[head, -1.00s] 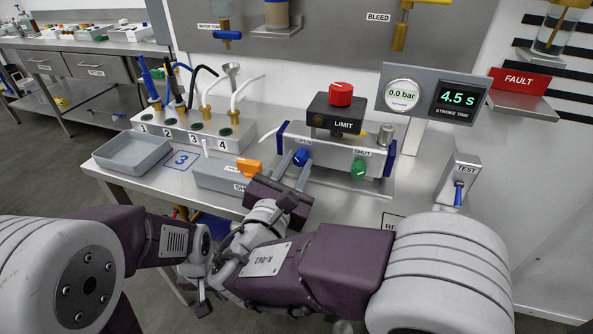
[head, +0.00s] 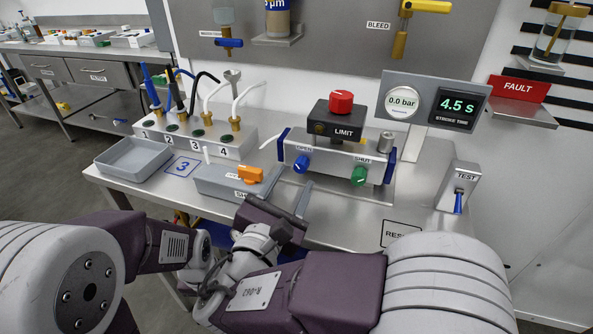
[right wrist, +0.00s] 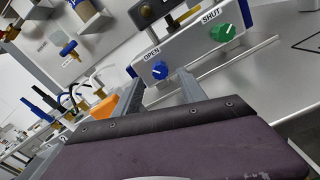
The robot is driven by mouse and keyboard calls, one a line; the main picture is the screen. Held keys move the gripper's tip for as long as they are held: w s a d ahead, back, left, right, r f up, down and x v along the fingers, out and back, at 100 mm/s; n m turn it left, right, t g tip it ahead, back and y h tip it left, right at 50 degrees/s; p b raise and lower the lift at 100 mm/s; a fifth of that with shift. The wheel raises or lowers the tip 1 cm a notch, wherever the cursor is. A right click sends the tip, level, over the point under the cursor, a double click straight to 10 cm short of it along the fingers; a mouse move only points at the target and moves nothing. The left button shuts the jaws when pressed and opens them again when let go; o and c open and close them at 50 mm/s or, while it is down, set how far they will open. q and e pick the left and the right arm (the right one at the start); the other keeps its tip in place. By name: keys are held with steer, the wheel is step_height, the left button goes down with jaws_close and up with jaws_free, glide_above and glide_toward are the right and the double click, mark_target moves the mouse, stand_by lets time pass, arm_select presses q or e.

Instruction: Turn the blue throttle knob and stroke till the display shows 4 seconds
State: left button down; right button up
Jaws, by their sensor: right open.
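The blue throttle knob (head: 301,163), labelled OPEN, is on the front of the silver valve block. It also shows in the right wrist view (right wrist: 160,70), just beyond the fingertips. My right gripper (head: 289,177) is open and empty, its two fingers pointing at the blue knob from the near side, apart from it. The green SHUT knob (head: 359,175) sits to its right. The stroke time display (head: 458,104) reads 4.5 s. The blue TEST lever (head: 458,202) points down on its grey box. My left arm shows at the left, but its gripper cannot be made out.
A gauge (head: 402,103) reads 0.0 bar. A red knob (head: 341,102) tops the LIMIT box above the valve block. An orange handle (head: 249,173) on a grey box stands close left of my right fingers. A grey tray (head: 133,157) is at the left. A red FAULT sign (head: 518,88) is at the right.

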steer(key=p+v, duration=0.1)
steer(key=v, duration=0.4)
steer(key=shift+s+a, duration=0.1)
steer(key=shift+s, duration=0.1)
